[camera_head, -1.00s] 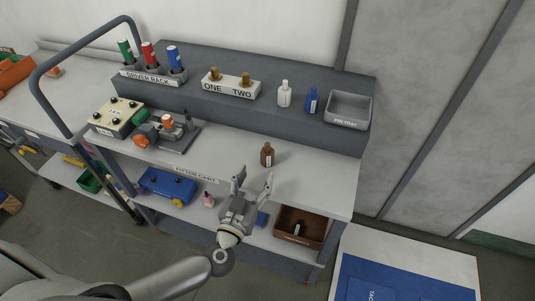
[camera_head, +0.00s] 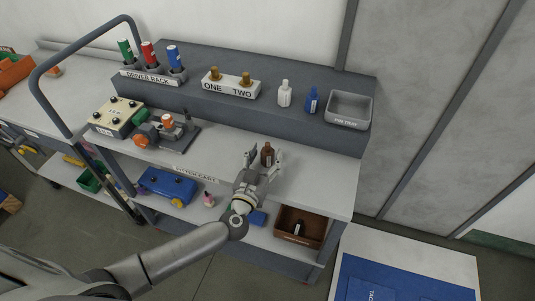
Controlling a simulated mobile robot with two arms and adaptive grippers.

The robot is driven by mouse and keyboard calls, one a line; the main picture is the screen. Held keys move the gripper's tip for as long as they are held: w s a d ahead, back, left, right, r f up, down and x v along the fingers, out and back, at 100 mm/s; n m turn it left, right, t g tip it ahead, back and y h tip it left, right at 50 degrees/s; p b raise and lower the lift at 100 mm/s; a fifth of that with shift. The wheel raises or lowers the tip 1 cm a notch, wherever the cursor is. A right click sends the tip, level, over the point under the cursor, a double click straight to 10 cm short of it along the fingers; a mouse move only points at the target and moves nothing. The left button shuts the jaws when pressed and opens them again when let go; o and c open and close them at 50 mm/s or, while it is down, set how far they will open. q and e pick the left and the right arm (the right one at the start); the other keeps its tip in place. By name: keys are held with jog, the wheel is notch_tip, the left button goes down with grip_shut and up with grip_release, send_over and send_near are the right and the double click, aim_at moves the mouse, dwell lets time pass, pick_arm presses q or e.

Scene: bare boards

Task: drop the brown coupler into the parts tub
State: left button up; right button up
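A small brown bottle-shaped piece (camera_head: 267,153) stands upright on the cart's top; it is the loose brown piece that best fits the coupler. My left gripper (camera_head: 265,160) comes from the front, its two fingers apart, one on each side of the brown piece. I cannot tell whether either finger touches it. My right gripper is out of view.
The raised back shelf holds a driver rack (camera_head: 153,77), a ONE/TWO block (camera_head: 230,87), a white bottle (camera_head: 284,94), a blue bottle (camera_head: 312,100) and a grey pin tray (camera_head: 348,122). A clamp-like fixture (camera_head: 167,132) stands to the left. The cart top to the right is clear.

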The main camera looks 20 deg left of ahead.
pick_arm(q)
jog(key=c, duration=1)
jog(key=shift+c, duration=1.1)
jog(key=shift+r, duration=0.1)
